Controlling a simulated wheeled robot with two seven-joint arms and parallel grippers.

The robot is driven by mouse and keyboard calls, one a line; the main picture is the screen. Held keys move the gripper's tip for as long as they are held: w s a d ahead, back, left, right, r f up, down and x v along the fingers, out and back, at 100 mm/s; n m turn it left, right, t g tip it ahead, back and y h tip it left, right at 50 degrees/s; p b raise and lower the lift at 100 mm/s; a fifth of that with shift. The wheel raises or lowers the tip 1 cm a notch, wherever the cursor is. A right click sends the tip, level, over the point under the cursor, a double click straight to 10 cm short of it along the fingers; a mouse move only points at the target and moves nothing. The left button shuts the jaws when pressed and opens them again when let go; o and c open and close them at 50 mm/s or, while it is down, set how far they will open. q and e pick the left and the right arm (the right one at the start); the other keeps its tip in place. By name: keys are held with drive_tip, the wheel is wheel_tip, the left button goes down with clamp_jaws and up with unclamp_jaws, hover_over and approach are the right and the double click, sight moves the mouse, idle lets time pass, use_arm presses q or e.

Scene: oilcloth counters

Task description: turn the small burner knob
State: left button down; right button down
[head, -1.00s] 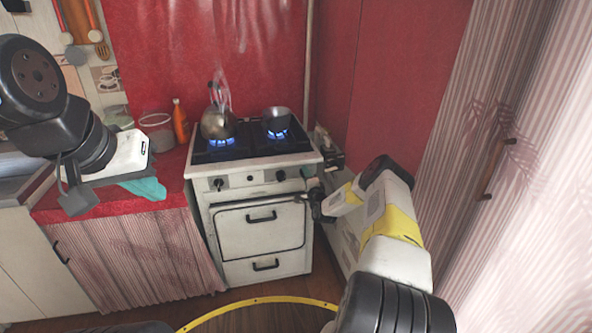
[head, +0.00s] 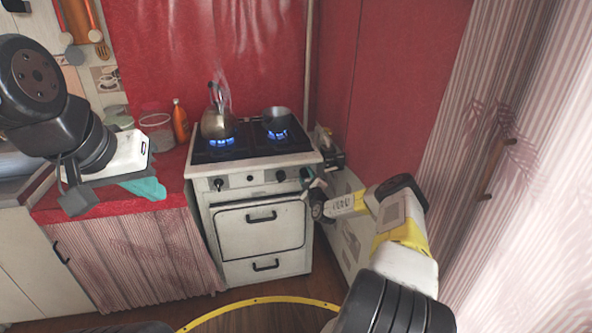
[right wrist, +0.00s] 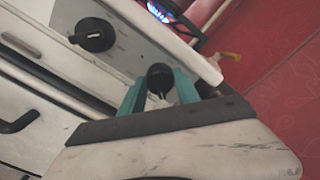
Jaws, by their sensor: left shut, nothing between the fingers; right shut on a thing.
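The white stove (head: 232,205) stands in the middle of the head view, with a row of black knobs on its front panel. My right gripper (head: 308,176) is at the right end of that panel. In the right wrist view, the teal fingers of my right gripper (right wrist: 159,92) are shut on the small black burner knob (right wrist: 160,75), one finger on each side. A larger black knob (right wrist: 95,34) is to its left, apart from the fingers. My left gripper (head: 152,189) is shut and empty above the red counter, left of the stove.
A steaming kettle (head: 217,124) and a pot (head: 276,120) stand over lit blue flames. The oven door handle (head: 261,218) is below the knobs. An orange bottle (head: 180,121) and a clear jar (head: 157,131) are on the counter (head: 88,201). A red wall is close on the right.

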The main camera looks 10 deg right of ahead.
drive_tip(key=shift+m, duration=0.6)
drive_tip(key=shift+f, duration=0.1)
drive_tip(key=c, duration=0.9)
unclamp_jaws()
